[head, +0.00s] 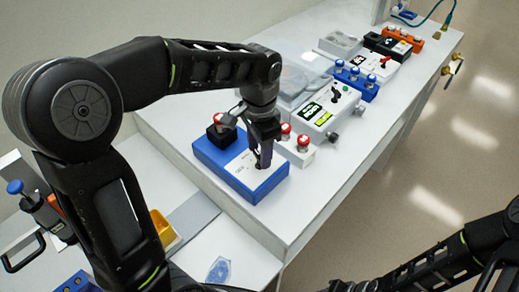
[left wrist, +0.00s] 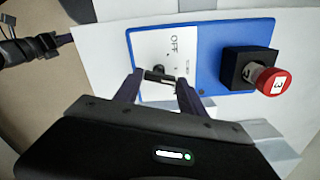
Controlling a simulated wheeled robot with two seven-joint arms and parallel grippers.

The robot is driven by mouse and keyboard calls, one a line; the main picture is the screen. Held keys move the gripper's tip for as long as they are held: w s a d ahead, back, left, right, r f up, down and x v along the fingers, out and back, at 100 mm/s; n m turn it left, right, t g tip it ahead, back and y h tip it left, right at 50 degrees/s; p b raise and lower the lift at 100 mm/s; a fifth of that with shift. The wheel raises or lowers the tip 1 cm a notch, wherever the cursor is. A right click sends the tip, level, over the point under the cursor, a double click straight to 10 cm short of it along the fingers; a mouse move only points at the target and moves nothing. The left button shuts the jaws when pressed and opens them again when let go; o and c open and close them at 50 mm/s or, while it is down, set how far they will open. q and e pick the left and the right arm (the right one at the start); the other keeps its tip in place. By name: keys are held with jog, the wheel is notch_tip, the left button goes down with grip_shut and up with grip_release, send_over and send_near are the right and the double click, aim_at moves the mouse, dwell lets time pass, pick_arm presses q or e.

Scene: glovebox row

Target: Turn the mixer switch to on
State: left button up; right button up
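The mixer is a blue box (head: 212,157) with a white plate, and it also shows in the left wrist view (left wrist: 215,45). Its plate reads OFF in the left wrist view. A small dark switch (left wrist: 158,72) sits on the plate near that word. My left gripper (head: 263,160) is over the plate, pointing down. In the left wrist view its two fingers (left wrist: 158,90) are apart, one on each side of the switch. I cannot tell whether either finger touches it. In the head view the gripper mostly hides the switch. My right gripper (head: 352,287) is only partly seen at the bottom edge.
A black holder with a red-capped vial marked 3 (left wrist: 274,82) stands on the mixer. A white instrument with a green display (head: 318,112), red-capped vials (head: 303,142) and a blue rack (head: 357,82) stand beyond. The bench front edge is close to the mixer.

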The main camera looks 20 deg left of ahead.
pick_arm(q)
jog(key=o, duration=0.3)
jog(key=shift+o, duration=0.2)
jog(key=shift+r, duration=0.1)
notch_tip(320, 180, up, 8)
jog(key=shift+f+b, duration=0.2)
jog(key=shift+b, duration=0.2)
